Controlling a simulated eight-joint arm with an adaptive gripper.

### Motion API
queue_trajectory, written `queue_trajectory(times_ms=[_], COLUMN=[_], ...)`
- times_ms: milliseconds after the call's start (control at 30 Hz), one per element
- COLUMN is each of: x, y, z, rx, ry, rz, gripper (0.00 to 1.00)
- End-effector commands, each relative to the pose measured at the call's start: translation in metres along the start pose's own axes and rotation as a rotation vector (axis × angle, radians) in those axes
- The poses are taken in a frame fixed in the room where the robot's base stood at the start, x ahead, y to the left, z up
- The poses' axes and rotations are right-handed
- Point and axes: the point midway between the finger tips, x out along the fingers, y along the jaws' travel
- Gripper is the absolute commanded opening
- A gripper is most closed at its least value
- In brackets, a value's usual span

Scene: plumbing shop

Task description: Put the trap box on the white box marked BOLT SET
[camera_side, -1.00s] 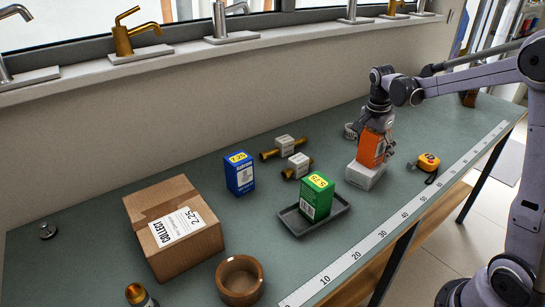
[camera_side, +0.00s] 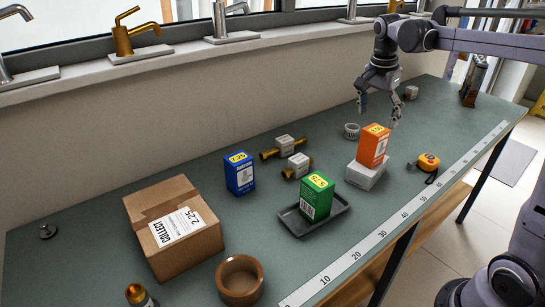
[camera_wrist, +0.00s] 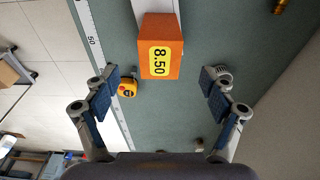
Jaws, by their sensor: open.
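An orange box (camera_side: 373,146) with a yellow 8.50 price label, which I take to be the trap box, stands upright on a low white box (camera_side: 366,174). I cannot read the white box's marking. In the wrist view the orange box (camera_wrist: 161,55) lies ahead between the finger lines, with part of the white box (camera_wrist: 156,6) beyond it. My gripper (camera_side: 379,108) is open and empty, above and apart from the orange box. Its two spread fingers also show in the wrist view (camera_wrist: 161,92).
A yellow tape measure (camera_side: 428,162) lies right of the white box, and a grey ring (camera_side: 352,131) behind it. A green box (camera_side: 316,196) stands in a dark tray (camera_side: 297,226). A blue box (camera_side: 239,174), brass valves (camera_side: 294,167) and a carton (camera_side: 150,214) are further left.

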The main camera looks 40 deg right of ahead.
Motion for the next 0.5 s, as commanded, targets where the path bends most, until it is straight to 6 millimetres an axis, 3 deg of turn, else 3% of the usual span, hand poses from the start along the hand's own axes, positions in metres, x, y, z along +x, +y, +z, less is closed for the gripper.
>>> queue_trajectory(times_ms=[167,500], x=[-0.008,-0.011], y=[0.005,0.051], z=[0.013,0.096], rx=[-0.077,-0.657], ry=[0.004,0.078], rz=[-0.031,-0.268], gripper=[0.83,0.83])
